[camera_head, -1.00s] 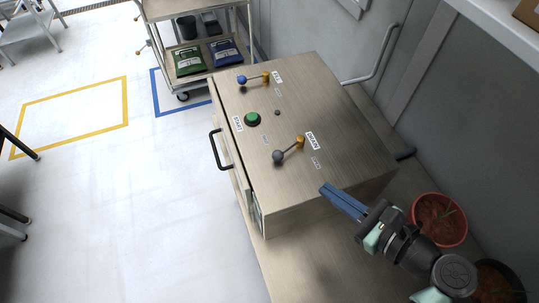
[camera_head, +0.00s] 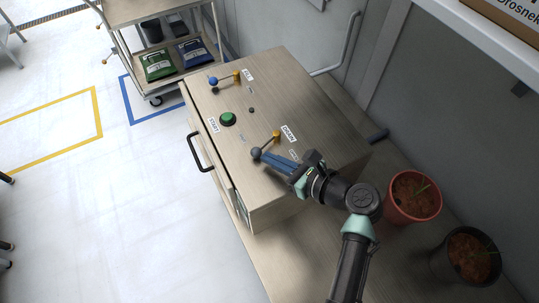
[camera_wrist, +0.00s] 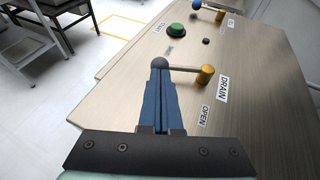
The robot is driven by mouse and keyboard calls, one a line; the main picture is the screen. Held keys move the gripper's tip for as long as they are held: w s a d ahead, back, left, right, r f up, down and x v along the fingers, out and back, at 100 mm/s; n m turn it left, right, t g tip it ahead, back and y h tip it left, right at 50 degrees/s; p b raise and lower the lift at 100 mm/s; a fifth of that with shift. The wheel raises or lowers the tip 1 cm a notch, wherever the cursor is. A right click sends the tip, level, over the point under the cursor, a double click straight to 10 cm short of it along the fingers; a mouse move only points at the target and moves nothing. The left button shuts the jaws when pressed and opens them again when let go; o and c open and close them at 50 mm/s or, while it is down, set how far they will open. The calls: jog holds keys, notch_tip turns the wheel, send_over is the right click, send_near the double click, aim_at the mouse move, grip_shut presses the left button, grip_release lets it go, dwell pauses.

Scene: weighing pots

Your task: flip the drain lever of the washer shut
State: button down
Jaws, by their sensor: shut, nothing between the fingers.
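The washer (camera_head: 300,90) is a box with a brushed metal top. Its drain lever (camera_head: 266,144) has a grey ball knob and a brass pivot, beside a DRAIN label (camera_head: 288,133). In the wrist view the lever (camera_wrist: 182,68) lies across the picture, knob at left and brass pivot at right, with an OPEN label (camera_wrist: 205,116) near the pivot. My gripper (camera_head: 264,157) is shut and empty. Its blue fingertips (camera_wrist: 160,70) are right at the grey knob; whether they touch it I cannot tell.
A second lever with a blue knob (camera_head: 213,81) and a green start button (camera_head: 228,119) are farther along the top. A black door handle (camera_head: 199,152) is on the front. A red pot (camera_head: 413,197) and a dark pot (camera_head: 467,257) stand at right.

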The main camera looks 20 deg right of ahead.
aim_at(253, 151)
jog(key=shift+w+a+f, duration=0.15)
jog(key=shift+w+a, duration=0.1)
jog(key=shift+w, duration=0.15)
jog(key=shift+w+a+r+m+h+p, duration=0.1)
jog(key=shift+a+r+m+h+p, duration=0.2)
jog(key=shift+p, duration=0.6)
jog(key=shift+w+a+m+t+h+p, duration=0.3)
jog(key=shift+a+m+t+h+p, duration=0.15)
jog(key=shift+p, duration=0.7)
jog(key=shift+w+a+f, duration=0.3)
jog(key=shift+w+a, duration=0.15)
jog(key=shift+w, duration=0.1)
jog(key=shift+s+p, duration=0.1)
jog(key=shift+p, duration=0.25)
